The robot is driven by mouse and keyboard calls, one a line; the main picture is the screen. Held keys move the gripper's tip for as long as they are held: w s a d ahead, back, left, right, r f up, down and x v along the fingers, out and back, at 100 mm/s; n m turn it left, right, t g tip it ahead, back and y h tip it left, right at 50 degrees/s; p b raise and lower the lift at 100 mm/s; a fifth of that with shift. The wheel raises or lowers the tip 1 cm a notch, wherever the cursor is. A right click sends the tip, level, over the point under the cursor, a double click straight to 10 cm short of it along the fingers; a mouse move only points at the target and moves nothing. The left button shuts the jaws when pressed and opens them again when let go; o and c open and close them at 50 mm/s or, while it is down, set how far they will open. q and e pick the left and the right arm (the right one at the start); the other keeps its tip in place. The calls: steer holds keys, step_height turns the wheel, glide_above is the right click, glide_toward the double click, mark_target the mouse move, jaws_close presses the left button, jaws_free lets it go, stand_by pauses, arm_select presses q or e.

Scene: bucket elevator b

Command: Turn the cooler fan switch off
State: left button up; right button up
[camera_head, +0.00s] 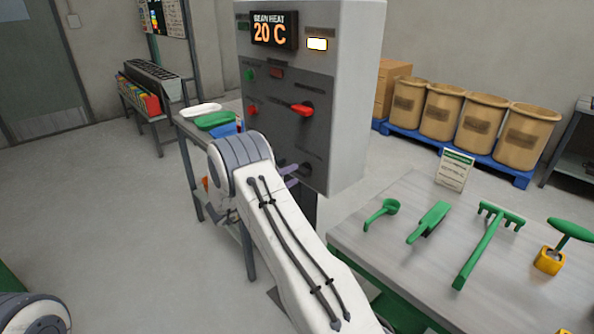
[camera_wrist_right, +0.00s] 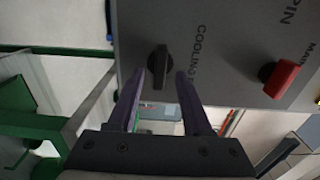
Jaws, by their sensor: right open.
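The grey control cabinet (camera_head: 350,90) stands upright ahead, with a display reading 20 C. In the right wrist view, a black rotary switch (camera_wrist_right: 158,62) sits on its panel beside a label starting "COOLING". Its grip runs along the label's reading direction. My right gripper (camera_wrist_right: 160,80) is open, its two purple fingers on either side of the switch near the panel; I cannot tell whether they touch it. In the head view my right gripper (camera_head: 295,174) is low on the panel, and my arm partly hides that area. My left gripper is not in view.
A red switch (camera_wrist_right: 281,78) labelled "MAIN" is near; a red lever (camera_head: 302,109) shows in the head view. A table (camera_head: 400,240) with green tools (camera_head: 428,222) stands at right. Bins with green and blue parts (camera_head: 216,120) are behind left. Open floor lies left.

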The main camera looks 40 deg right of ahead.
mark_target(303, 170)
steer(key=shift+w+d, duration=0.1)
steer(key=shift+d, duration=1.35)
jaws_close()
